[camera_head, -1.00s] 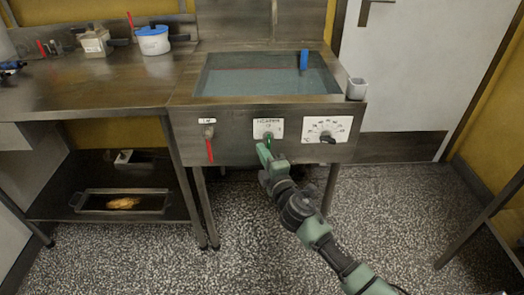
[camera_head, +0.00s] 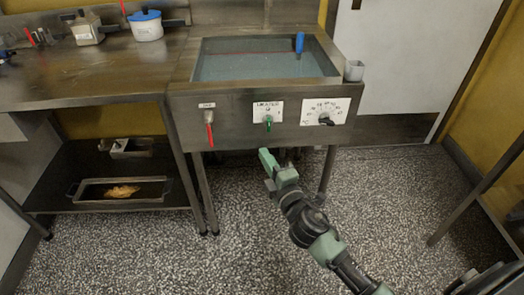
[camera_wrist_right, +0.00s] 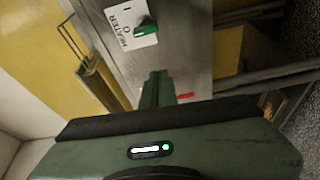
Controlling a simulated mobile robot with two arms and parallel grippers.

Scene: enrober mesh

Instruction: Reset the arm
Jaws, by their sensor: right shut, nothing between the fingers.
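My right gripper (camera_head: 264,155) is shut and empty. It hangs in the air just below the front panel of the steel tank unit (camera_head: 240,135), apart from the heater switch. The green heater switch (camera_head: 268,121) sits on a white label above the gripper. In the right wrist view the shut fingers (camera_wrist_right: 157,82) point toward the steel panel, and the green switch (camera_wrist_right: 146,27) shows beyond them on its label. My left gripper is not in view.
A red lever (camera_head: 210,132) and a dial (camera_head: 326,119) flank the switch. The tank holds bluish liquid and a blue-handled tool (camera_head: 299,44). A grey cup (camera_head: 354,70) stands at its right corner. A tray (camera_head: 90,190) lies on the lower shelf. Speckled floor is open below.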

